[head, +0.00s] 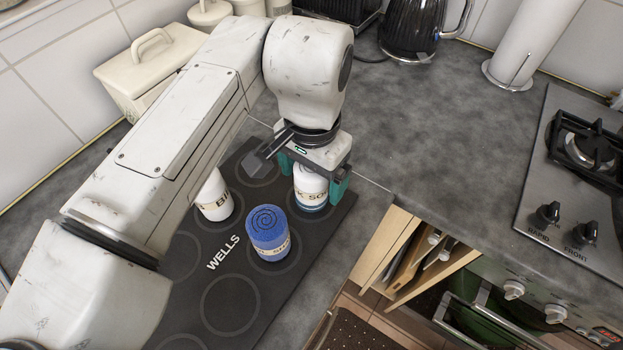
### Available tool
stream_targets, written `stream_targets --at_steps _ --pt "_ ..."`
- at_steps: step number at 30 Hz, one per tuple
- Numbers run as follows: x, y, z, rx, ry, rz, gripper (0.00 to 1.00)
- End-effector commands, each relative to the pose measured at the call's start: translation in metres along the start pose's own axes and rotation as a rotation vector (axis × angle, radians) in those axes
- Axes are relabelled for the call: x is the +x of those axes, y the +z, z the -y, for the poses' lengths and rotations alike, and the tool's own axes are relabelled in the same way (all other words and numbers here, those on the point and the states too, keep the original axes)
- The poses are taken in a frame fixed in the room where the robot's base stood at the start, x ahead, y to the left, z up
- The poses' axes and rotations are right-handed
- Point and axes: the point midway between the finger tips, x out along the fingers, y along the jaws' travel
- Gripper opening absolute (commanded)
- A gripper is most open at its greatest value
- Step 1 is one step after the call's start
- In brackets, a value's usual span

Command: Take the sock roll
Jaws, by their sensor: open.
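The sock roll (268,235) looks to be the blue roll with a spiral top and a pale, partly readable label band. It stands upright on the dark WELLS mat (278,277). My gripper (312,178) is open, above and to the right of the roll in the head view. Its teal fingers show on either side of a white jar (311,194) with a label reading in part "K SO". The jar's top is hidden under the gripper. I cannot tell whether the fingers touch it. The roll is clear of the fingers.
Another white labelled container (216,200) stands left of the roll, partly behind my arm. The mat has several ringed spots; those in front are empty. An open drawer (420,252) and a hob (580,170) lie right. A kettle (418,30) stands behind.

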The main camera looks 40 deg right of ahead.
Motion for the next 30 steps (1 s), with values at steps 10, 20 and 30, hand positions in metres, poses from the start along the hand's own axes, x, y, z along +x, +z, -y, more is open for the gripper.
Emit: stream_targets --at_steps 10,20,30 --pt "0.0008 -0.0001 0.0003 -0.001 -0.001 0.000 0.77" --pt "0.0006 -0.0001 0.0003 -0.001 -0.001 0.000 0.45" --pt "0.0003 -0.0001 0.0004 -0.001 -0.001 -0.001 0.22"
